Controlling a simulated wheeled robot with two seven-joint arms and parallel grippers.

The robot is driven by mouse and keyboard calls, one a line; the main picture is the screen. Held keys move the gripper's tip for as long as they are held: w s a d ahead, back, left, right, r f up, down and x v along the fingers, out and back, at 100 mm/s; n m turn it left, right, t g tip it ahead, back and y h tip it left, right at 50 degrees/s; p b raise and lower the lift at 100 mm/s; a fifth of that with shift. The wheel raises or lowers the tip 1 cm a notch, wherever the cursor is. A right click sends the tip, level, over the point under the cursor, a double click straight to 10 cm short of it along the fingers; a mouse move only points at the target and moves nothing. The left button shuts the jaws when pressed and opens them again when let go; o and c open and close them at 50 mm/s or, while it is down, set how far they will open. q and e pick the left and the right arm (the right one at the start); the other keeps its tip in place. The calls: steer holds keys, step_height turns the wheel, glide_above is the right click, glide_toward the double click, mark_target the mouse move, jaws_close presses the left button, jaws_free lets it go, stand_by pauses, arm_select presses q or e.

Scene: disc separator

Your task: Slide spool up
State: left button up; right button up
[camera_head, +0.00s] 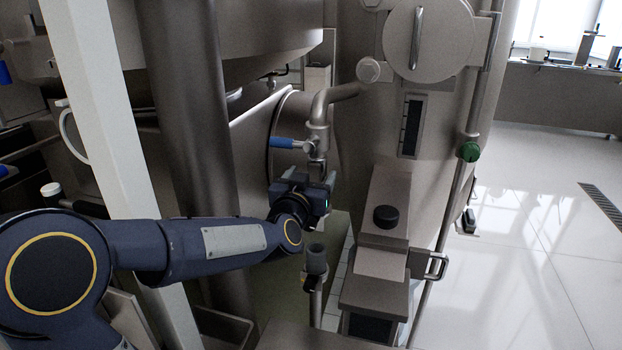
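A short dark grey cylindrical piece (316,259), which looks like the spool, sits upright on a thin vertical pipe (315,300) at the lower middle. Above it, a bent metal pipe (319,110) comes down from the vessel and ends just behind my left gripper (308,177). The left gripper's fingers look spread apart, with the lower end of the bent pipe seen between them. I cannot tell whether they touch it. The gripper is above the grey piece and apart from it. My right gripper is not in view.
A blue-handled valve (288,143) juts left from the bent pipe, close above the gripper. A metal housing with a black knob (386,217) stands to the right. A white post (100,100) and a thick dark column (185,120) stand left. Open floor (530,230) lies at right.

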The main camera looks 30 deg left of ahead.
arm_select(q)
steer(key=p+v, duration=0.1)
steer(key=v, duration=0.6)
steer(key=shift+s, duration=0.4)
steer(key=shift+d+f, duration=0.1)
steer(key=shift+d, duration=0.05)
steer(key=s+d+f+g+h, duration=0.3)
steer(key=s+f+g, duration=0.15)
steer(key=s, duration=0.35)
steer(key=s+d+f+m+g+h, duration=0.1)
steer(key=s+d+f+g+h, duration=0.15)
steer(key=s+d+f, duration=0.35)
steer(key=s+d+f+g+h, duration=0.1)
steer(key=s+f+g+h, duration=0.25)
steer(key=s, duration=0.55)
step_height(320, 180, up, 23)
steer(key=g+p, duration=0.1)
steer(key=p, duration=2.2)
steer(key=shift+s+y, duration=0.4)
steer(key=shift+s, duration=0.05)
